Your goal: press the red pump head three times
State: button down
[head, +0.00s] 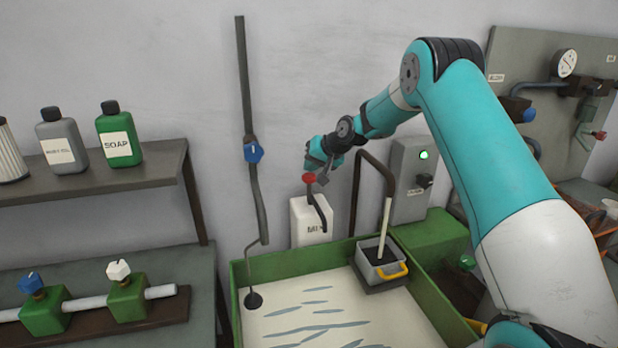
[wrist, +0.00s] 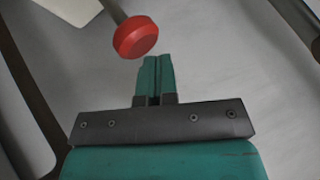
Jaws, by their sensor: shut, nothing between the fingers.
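The red pump head (head: 309,178) tops a white jug (head: 311,222) with a dark spout, against the wall behind the green tank. The red head also shows in the wrist view (wrist: 136,37), just beyond and slightly left of my fingertips. My gripper (head: 322,176) is at about the height of the red head, just to its right in the head view. In the wrist view my gripper's fingers (wrist: 157,60) are together with nothing between them. I cannot tell from these views whether the fingers touch the head.
A dark bent pipe (head: 374,155) rises right of the jug, above a small grey bucket (head: 381,262). A grey box with a green light (head: 423,155) is on the wall. A tall pipe with a blue valve (head: 253,152) stands left. The green tank's rim (head: 239,309) lies in front.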

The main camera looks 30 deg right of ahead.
jog(key=shift+f+b, duration=0.8)
jog(key=shift+f, duration=0.5)
dwell(1.0)
dwell(0.4)
jog(key=shift+r+p, duration=0.9)
jog(key=shift+r, duration=0.75)
jog(key=shift+r+p, duration=1.55)
jog(key=shift+r, duration=1.05)
